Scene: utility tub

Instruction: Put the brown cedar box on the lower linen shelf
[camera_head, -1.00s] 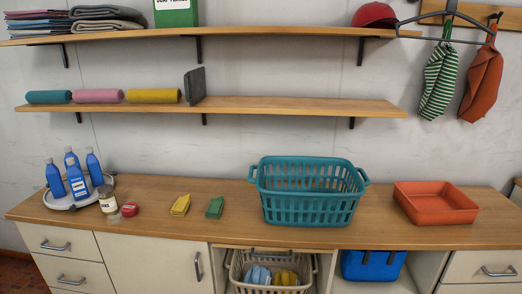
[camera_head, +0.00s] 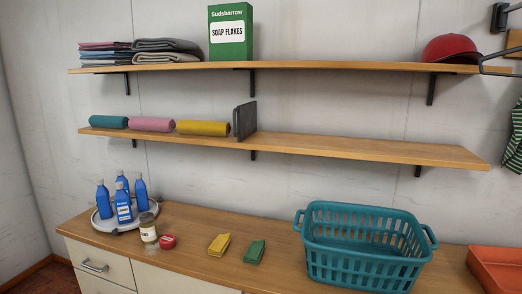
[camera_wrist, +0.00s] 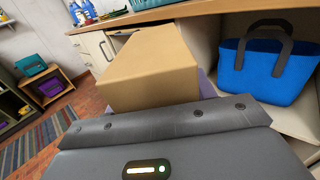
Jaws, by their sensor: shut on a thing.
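The brown cedar box (camera_wrist: 150,65) is in the wrist view, just beyond my gripper (camera_wrist: 160,125). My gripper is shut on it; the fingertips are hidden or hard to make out. The box is held low in front of the counter. The head view shows neither the box nor my gripper. The lower linen shelf (camera_head: 345,148) is a wooden board on the wall in the head view. Teal, pink and yellow rolled towels (camera_head: 152,125) lie on its left part. A dark upright divider (camera_head: 245,121) stands right of them. The shelf right of the divider is bare.
The upper shelf (camera_head: 340,67) overhangs, with folded linen, a soap flakes box (camera_head: 230,33) and a red cap (camera_head: 451,49). A teal basket (camera_head: 365,245) stands on the counter below. A blue bag (camera_wrist: 265,65) sits in an open bay beside the held box.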

